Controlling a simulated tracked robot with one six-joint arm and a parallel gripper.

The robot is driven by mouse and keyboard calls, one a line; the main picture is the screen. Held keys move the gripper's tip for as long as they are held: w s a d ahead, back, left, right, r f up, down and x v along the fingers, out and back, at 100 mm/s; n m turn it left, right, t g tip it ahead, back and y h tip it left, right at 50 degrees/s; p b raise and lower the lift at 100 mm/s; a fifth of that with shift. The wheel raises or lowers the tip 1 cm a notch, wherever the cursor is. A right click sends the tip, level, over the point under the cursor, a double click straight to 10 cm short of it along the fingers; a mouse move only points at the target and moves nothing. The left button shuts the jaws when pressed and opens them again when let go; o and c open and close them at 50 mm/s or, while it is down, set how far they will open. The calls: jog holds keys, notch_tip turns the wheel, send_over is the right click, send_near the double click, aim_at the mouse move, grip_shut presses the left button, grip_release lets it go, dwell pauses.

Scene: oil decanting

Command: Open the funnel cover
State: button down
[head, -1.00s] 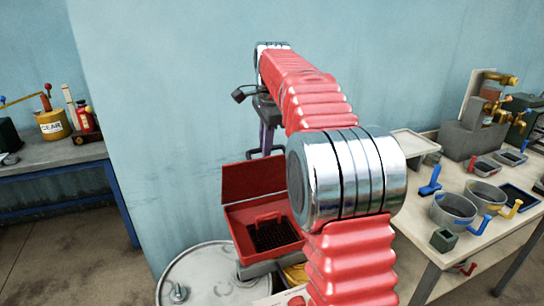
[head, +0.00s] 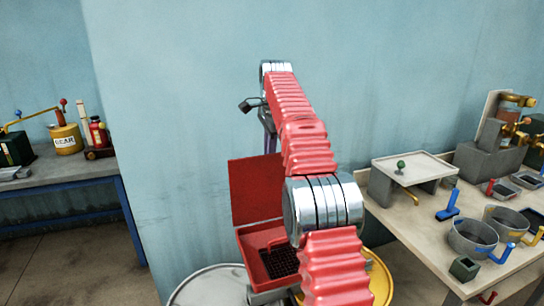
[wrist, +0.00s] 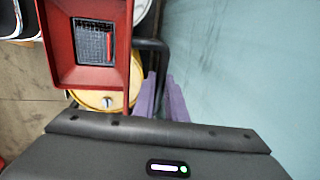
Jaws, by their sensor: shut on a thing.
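The red funnel (head: 268,262) is a square box with a dark mesh inside, standing over drums. Its red cover (head: 254,190) stands raised, roughly upright, at the back edge. In the wrist view the funnel (wrist: 62,70) shows from above with its mesh clear. A black bar handle (wrist: 151,44) runs beside the funnel, between my purple fingers. My gripper (wrist: 161,78) is shut on that handle. In the head view, my gripper (head: 269,146) is mostly hidden behind my red arm, at the cover's upper right edge.
A pale drum (head: 205,285) and a yellow drum (head: 382,280) stand below. The right table (head: 415,218) holds pots, tools and a small stand (head: 412,167). A blue-legged bench (head: 65,178) is at left. The wall is close behind my arm.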

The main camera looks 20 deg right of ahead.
jog(key=shift+w+d+f, duration=0.1)
jog(key=shift+w+d, duration=0.05)
jog(key=shift+w, duration=0.25)
jog(key=c, duration=1.8)
grip_release()
